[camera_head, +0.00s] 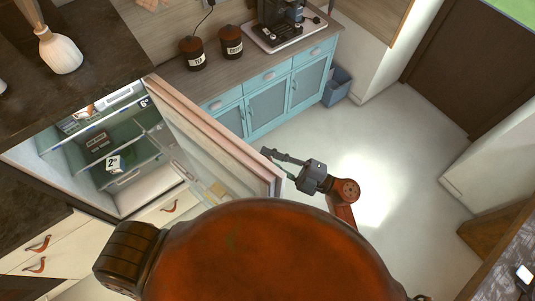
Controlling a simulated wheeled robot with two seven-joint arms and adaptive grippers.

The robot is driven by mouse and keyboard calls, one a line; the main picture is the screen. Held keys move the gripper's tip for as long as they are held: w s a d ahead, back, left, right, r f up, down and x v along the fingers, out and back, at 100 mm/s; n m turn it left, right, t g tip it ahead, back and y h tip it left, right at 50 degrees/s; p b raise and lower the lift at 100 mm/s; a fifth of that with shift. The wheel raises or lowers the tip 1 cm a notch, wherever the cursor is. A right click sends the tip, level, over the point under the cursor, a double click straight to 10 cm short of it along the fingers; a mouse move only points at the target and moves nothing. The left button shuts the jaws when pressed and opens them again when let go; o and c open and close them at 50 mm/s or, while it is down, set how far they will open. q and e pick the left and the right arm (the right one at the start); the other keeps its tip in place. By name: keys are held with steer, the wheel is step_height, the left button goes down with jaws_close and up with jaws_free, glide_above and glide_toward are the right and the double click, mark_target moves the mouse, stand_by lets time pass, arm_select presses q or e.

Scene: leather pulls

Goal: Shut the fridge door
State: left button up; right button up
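The fridge (62,157) stands at the left with its lit shelves showing. Its door (218,143) is wide open, swung out toward the middle of the picture, with shelf racks on its inner face. My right gripper (274,164) is at the outer side of the door, close to its free end. Its fingers look spread, with nothing seen between them. I cannot tell whether it touches the door. My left gripper is not in view.
Blue cabinets (268,102) with a wooden counter holding canisters (192,53) and a coffee machine (281,22) stand behind the door. A blue bin (337,87) is beside them. White drawers (45,245) are below left. The floor (395,160) at right is clear.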

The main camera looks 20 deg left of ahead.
steer(key=shift+a, duration=0.2)
jaws_close()
stand_by(0.5)
